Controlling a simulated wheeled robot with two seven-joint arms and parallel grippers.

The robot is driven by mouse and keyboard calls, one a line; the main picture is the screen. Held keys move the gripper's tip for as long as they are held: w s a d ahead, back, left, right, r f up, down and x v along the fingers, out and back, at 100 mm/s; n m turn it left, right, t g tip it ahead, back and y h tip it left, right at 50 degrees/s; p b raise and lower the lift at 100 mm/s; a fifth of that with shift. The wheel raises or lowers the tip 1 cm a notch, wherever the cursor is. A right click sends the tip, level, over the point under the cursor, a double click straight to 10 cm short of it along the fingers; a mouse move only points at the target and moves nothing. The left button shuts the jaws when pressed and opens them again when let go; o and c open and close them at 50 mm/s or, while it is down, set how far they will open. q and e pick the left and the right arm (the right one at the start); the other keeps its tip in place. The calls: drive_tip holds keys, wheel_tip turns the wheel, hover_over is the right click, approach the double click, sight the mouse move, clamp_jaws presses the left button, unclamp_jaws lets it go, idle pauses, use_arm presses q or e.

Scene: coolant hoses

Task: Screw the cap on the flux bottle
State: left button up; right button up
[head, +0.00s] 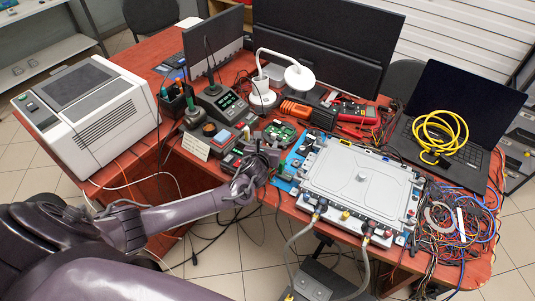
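My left gripper (264,152) is over the front middle of the red table, just left of the large grey coolant unit. It is small and dark against the clutter, so I cannot tell whether its fingers are open or shut, or whether they hold anything. I cannot make out the flux bottle or its cap for certain; they may be hidden by the gripper or lost among the small items around it. My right gripper is not in view.
The grey lidded unit (359,178) with hoses at its front fills the table's middle right. A soldering station (222,102), white lamp (299,77), green circuit board (280,131) and red multimeter (356,112) crowd behind. Tangled wires (461,218) lie right, a white machine (90,105) left.

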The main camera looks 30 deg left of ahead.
use_arm(q)
clamp_jaws()
idle(0.5)
